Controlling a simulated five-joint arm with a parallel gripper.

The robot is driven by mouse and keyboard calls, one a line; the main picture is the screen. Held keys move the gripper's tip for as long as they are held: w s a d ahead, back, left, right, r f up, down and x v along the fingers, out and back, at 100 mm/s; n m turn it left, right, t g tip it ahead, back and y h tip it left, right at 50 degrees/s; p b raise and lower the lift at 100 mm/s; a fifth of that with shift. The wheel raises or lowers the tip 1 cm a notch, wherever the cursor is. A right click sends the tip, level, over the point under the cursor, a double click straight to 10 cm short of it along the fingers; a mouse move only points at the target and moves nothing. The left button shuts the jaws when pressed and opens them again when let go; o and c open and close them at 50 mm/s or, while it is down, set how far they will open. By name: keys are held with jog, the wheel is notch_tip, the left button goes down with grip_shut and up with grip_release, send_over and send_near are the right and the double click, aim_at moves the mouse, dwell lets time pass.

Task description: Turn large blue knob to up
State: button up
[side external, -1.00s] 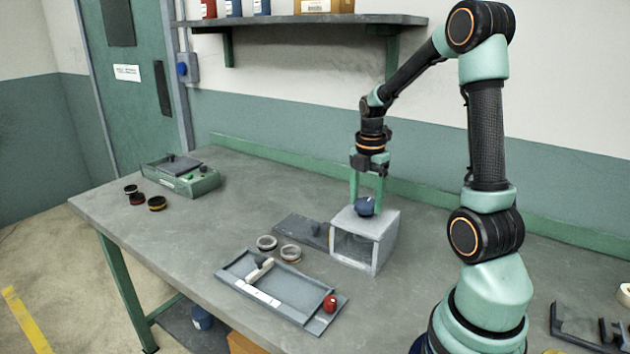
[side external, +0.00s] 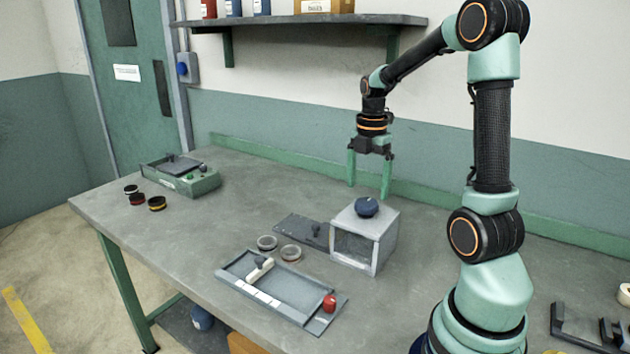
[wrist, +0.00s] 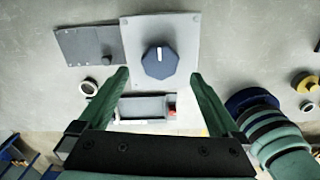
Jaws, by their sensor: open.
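The large blue knob (side external: 366,206) sits on top of a grey box (side external: 386,236) on the bench. In the wrist view the knob (wrist: 160,62) is a blue polygon with a small white mark near the middle of its far edge, pointing to the top of the picture. My gripper (side external: 368,190) hangs above the box with its two green fingers spread wide and nothing between them. In the wrist view my gripper (wrist: 160,78) has its fingers on either side of the knob, apart from it.
A flat grey plate (side external: 302,231) lies beside the box. Two rings (side external: 279,247) and a tray (side external: 285,283) with a red knob (side external: 329,303) lie in front. A green unit (side external: 181,176) and several dark rings (side external: 145,197) are at the far left.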

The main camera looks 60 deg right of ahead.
aim_at(365, 203)
notch_tip(365, 203, up, 8)
jog(key=shift+a, duration=0.1)
dwell(0.4)
jog(key=s+a+f+m+t, duration=0.1)
jog(key=a+m+t, duration=0.4)
jog(key=a+m, duration=1.1)
jog(key=a, duration=0.7)
jog(key=shift+t, duration=0.3)
